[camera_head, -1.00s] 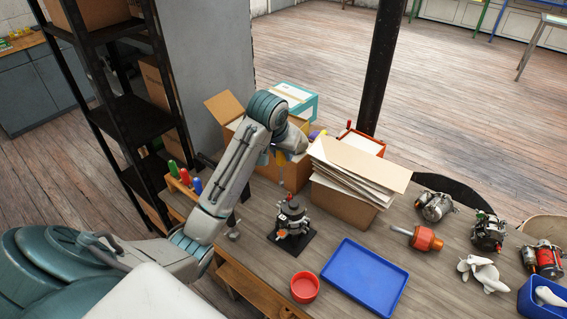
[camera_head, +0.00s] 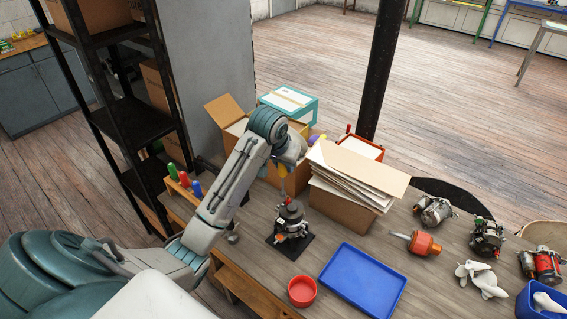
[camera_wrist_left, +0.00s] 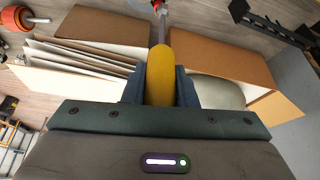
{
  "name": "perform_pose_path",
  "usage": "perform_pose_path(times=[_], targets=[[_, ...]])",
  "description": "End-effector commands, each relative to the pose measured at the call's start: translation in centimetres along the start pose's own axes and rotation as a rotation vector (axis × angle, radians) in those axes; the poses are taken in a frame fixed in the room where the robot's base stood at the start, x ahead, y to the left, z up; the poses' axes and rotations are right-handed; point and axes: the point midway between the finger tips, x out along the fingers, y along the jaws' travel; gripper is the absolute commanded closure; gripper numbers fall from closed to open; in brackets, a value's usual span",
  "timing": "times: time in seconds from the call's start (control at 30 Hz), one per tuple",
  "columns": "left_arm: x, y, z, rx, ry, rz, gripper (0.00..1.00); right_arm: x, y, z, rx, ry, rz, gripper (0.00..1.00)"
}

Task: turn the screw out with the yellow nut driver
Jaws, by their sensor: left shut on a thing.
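My left gripper (camera_head: 286,168) is shut on the yellow nut driver (camera_wrist_left: 160,78), whose handle sits between the two dark fingers in the left wrist view. In the head view the driver (camera_head: 283,187) points down, its shaft over the top of the alternator assembly (camera_head: 291,217). That assembly stands on a black base plate (camera_head: 300,247). In the wrist view the shaft runs to the top edge, where the assembly (camera_wrist_left: 168,5) only partly shows. I cannot make out the screw, or whether the driver's tip touches it. My right gripper is out of view.
Cardboard boxes (camera_head: 340,206) with papers stand close behind the assembly. A red dish (camera_head: 302,292) and a blue tray (camera_head: 360,284) lie in front. A wooden rack with red, green and blue-handled tools (camera_head: 184,180) is at left. Several motor parts (camera_head: 436,211) lie at right.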

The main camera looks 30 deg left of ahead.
Motion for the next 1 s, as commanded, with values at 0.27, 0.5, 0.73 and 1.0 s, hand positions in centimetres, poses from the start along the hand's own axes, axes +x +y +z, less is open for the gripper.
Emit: perform_pose_path(times=[0.27, 0.5, 0.73, 1.0], targets=[[-0.1, -0.1, 0.1, 0.408, 0.000, 0.167, 0.97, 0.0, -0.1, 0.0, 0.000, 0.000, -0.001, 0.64], [-0.1, 0.1, 0.1, 0.733, 0.001, 0.304, 0.97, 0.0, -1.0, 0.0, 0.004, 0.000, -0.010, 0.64], [-0.2, 0.3, 0.2, 1.027, 0.000, 0.427, 0.97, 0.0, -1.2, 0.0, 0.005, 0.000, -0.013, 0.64], [-0.2, 0.5, 0.3, 1.333, 0.002, 0.554, 0.97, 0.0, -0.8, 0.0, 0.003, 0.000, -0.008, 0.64]])
